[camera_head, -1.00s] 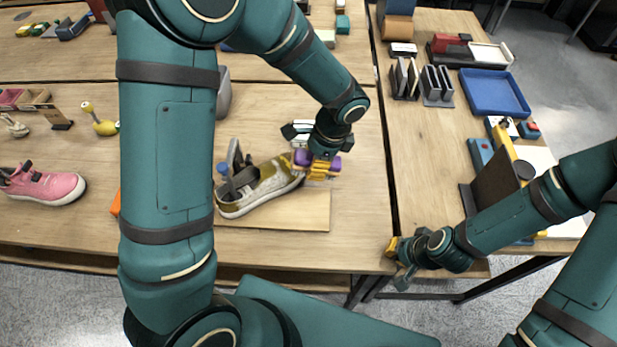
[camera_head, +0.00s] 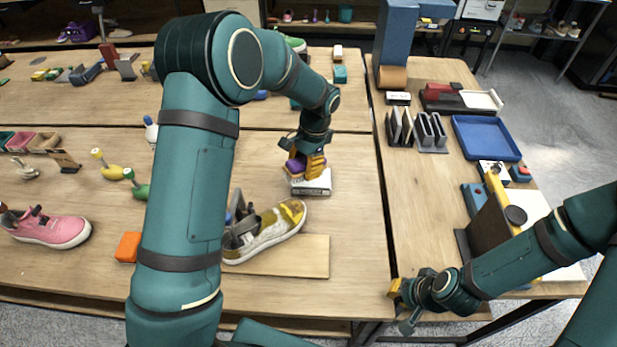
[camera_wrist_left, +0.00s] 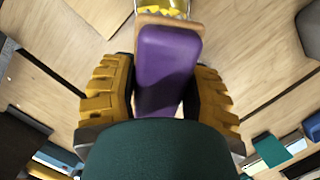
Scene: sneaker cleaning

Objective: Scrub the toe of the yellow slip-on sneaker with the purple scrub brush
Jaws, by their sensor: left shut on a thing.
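The yellow slip-on sneaker (camera_head: 262,238) stands on a thin wooden board (camera_head: 310,256), its toe (camera_head: 292,211) pointing up and right in the head view. My left gripper (camera_head: 308,166) is shut on the purple scrub brush (camera_head: 292,166). It holds the brush beyond the toe, apart from it, over or near a white box. In the left wrist view the purple brush (camera_wrist_left: 168,65) sits between the yellow fingers, and a bit of the yellow sneaker (camera_wrist_left: 165,5) shows at the top edge. My right gripper (camera_head: 396,290) is low by the right table's front corner; its finger gap is unclear.
The white box (camera_head: 314,184) lies just beyond the toe. A pink sneaker (camera_head: 48,229) and an orange block (camera_head: 128,246) are to the left. A blue tray (camera_head: 487,138) and upright dark holders (camera_head: 432,131) stand on the right table. Table right of the board is clear.

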